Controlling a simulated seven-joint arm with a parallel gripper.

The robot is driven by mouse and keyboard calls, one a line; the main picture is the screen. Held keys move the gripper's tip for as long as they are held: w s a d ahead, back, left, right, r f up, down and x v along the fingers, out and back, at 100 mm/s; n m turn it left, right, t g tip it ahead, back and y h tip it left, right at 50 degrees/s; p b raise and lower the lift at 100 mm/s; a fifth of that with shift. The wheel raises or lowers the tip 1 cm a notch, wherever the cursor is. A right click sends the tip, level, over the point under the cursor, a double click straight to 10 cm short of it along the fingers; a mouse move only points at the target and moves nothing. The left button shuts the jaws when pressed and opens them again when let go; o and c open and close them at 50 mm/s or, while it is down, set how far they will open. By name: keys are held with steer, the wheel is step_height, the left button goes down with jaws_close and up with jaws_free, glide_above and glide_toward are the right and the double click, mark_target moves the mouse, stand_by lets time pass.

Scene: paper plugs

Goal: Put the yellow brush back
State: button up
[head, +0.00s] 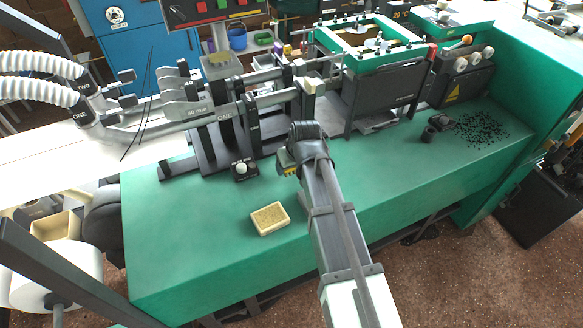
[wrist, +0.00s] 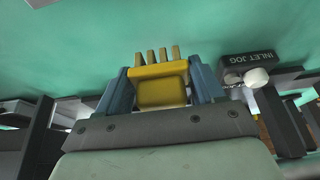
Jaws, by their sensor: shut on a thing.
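The yellow brush (wrist: 160,85) is between the two blue-grey fingers of my gripper (wrist: 161,76) in the wrist view, its row of stubby bristles or prongs pointing away from the palm. My gripper is shut on it. In the head view my gripper (head: 287,163) is over the green bench, just right of the inlet jog box, and only a small yellow bit of the brush (head: 283,158) shows beside it. The arm hides the rest. I cannot tell how high the brush is above the bench.
The inlet jog box (head: 241,169) with a white knob stands left of my gripper. Metal machinery (head: 225,125) stands behind. Black bits (head: 481,131) and dark cups (head: 431,134) lie at right. The front left bench is clear.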

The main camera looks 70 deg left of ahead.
steer(key=shift+f, duration=0.8)
steer(key=shift+f, duration=0.1)
steer(key=o, duration=0.9)
steer(key=shift+o, duration=0.2)
steer(key=v, duration=1.2)
